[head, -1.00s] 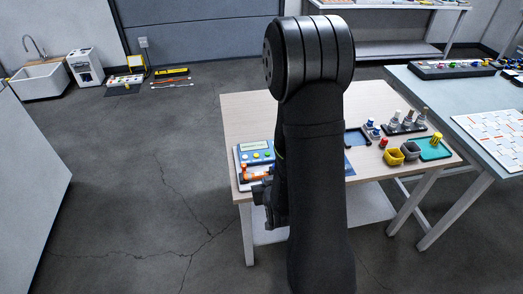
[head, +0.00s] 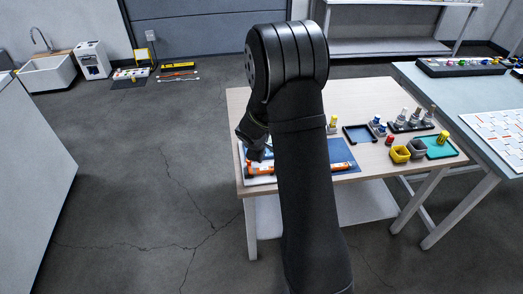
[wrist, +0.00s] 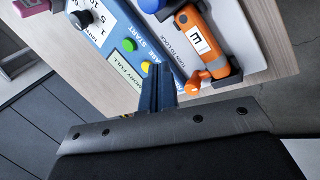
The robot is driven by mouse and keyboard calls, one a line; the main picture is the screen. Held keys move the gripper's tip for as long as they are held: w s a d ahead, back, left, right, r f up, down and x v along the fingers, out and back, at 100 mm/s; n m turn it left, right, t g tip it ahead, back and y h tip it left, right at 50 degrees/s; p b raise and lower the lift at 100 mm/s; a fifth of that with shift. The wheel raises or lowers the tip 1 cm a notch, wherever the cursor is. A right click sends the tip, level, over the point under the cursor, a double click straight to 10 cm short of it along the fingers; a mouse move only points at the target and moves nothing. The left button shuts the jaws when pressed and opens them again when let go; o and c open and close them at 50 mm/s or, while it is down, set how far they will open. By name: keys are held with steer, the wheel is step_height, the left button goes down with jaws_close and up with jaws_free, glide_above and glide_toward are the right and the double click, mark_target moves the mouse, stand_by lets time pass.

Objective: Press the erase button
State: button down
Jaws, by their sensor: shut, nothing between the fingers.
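A blue panel (wrist: 117,24) with buttons shows in the wrist view. It bears a black knob (wrist: 80,19), a green button (wrist: 128,45) by the word START, and a yellow button (wrist: 148,67). The label beside the yellow button is partly hidden, so I cannot read ERASE for sure. My gripper (wrist: 158,90) is shut and empty, its fingertips close to the yellow button; I cannot tell whether they touch. In the head view my gripper (head: 260,153) is over the panel at the table's left end, and my arm hides much of it.
An orange handled device (wrist: 203,42) lies in a holder beside the panel, close to my fingers, with a blue knob (wrist: 151,5) near it.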

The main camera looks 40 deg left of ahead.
steer(key=w+a+r+n+t+h, duration=0.2)
steer(key=w+a+r+n+t, duration=0.1)
steer(key=r, duration=0.4)
steer(key=shift+w+a+r+n+t+h, duration=0.15)
steer(key=shift+w+a+n+t+h, duration=0.25)
steer(key=shift+w+a, duration=0.25)
steer(key=shift+f, duration=4.4)
steer(key=shift+f, duration=0.2)
steer(key=shift+f, duration=0.25)
steer(key=shift+f, duration=0.4)
steer(key=shift+r, duration=0.85)
